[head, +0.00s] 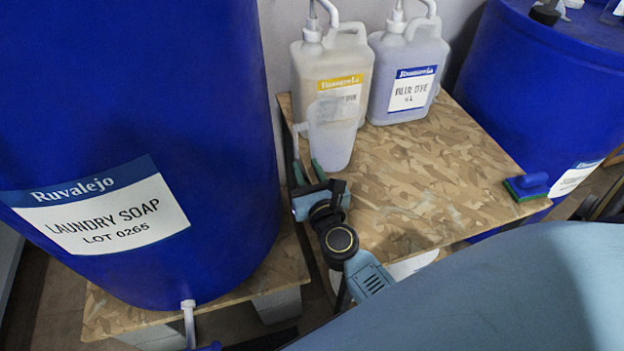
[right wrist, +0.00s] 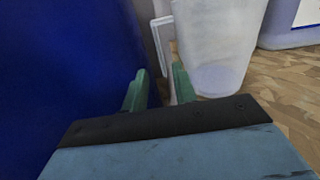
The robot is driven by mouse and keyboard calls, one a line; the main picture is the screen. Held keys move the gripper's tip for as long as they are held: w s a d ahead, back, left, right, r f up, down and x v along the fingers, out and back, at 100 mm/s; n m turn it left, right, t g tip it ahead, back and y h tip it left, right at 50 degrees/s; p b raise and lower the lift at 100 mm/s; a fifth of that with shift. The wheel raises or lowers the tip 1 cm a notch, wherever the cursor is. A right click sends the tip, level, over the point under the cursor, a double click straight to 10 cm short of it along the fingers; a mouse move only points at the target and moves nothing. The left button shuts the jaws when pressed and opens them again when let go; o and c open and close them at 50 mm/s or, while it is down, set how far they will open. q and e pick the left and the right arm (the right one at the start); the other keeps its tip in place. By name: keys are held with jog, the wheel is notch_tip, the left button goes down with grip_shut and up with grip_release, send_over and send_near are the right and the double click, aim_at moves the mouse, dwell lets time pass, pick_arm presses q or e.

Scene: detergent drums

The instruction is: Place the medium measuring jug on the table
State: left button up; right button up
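The measuring jug (head: 332,136), pale and translucent, is upright at the left edge of the wooden table (head: 430,190), in front of the yellow-labelled container. Its base appears to be on the tabletop. Its handle faces left. My right gripper (head: 308,172) is at the jug's handle side, its green fingers apart. In the right wrist view, the right gripper (right wrist: 160,88) has a gap between its fingers, with the pale handle (right wrist: 162,45) showing at the gap and the jug body (right wrist: 220,45) right of the right finger. Contact with the handle is not clear. My left gripper is not in view.
A large blue laundry soap drum (head: 130,120) stands close on the left. A yellow-labelled container (head: 330,65) and a blue dye container (head: 408,70) stand at the table's back. A blue-green brush or sponge (head: 527,186) lies at the right edge. The table's middle is clear.

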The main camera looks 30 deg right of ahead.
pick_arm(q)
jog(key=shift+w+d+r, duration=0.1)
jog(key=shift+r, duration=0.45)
pick_arm(e)
jog(key=v, duration=0.3)
jog(key=shift+s, duration=0.2)
